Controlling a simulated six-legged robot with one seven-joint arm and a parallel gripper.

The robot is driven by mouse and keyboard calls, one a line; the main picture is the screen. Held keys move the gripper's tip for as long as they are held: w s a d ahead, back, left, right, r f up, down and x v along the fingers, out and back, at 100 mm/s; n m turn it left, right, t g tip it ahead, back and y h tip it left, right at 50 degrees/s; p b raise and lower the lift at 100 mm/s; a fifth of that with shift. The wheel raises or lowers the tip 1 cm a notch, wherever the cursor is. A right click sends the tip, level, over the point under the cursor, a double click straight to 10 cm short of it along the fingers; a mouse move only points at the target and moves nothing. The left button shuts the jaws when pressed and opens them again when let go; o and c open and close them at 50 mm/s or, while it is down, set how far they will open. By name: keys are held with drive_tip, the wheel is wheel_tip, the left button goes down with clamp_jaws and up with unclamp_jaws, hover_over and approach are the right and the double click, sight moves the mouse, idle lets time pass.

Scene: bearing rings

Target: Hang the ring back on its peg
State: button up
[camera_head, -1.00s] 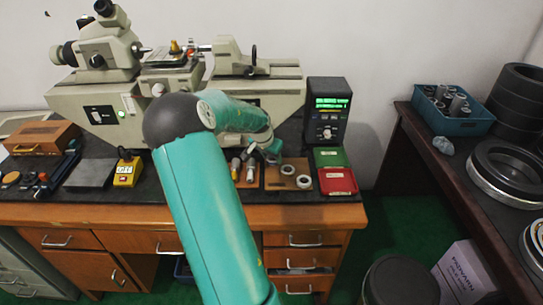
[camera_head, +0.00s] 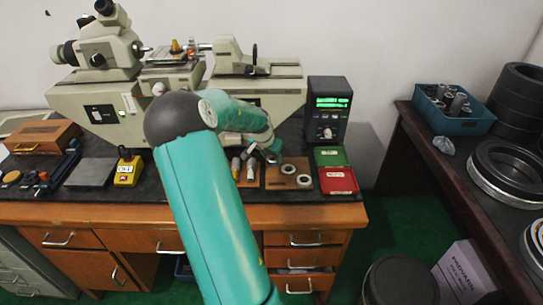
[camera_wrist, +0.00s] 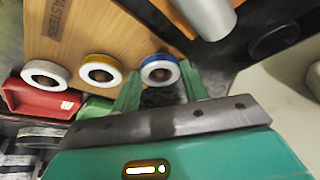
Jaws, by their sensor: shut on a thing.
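My gripper (camera_wrist: 161,88) is shut on a pale ring with a blue band (camera_wrist: 173,73), held between its two green fingertips in the wrist view. The ring is over or near the edge of the wooden board (camera_wrist: 85,30). I cannot tell whether it touches the board, and its peg is not clear. In the head view my gripper (camera_head: 270,152) is at the board's back edge (camera_head: 272,184), with two rings (camera_head: 304,187) on the board; the held ring is hard to make out.
The red box (camera_head: 338,182) and green box (camera_head: 330,157) stand right of the board. Metal cylinders (camera_head: 248,163) lie close on its left. The measuring machine (camera_head: 265,88) and the display unit (camera_head: 328,108) stand behind. A strip of bench in front is clear.

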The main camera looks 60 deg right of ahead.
drive_tip(key=shift+f, duration=0.3)
drive_tip(key=o, duration=1.2)
drive_tip(key=shift+o, duration=0.2)
wheel_tip(320, 180, up, 9)
drive_tip(key=shift+f, duration=0.2)
idle(0.4)
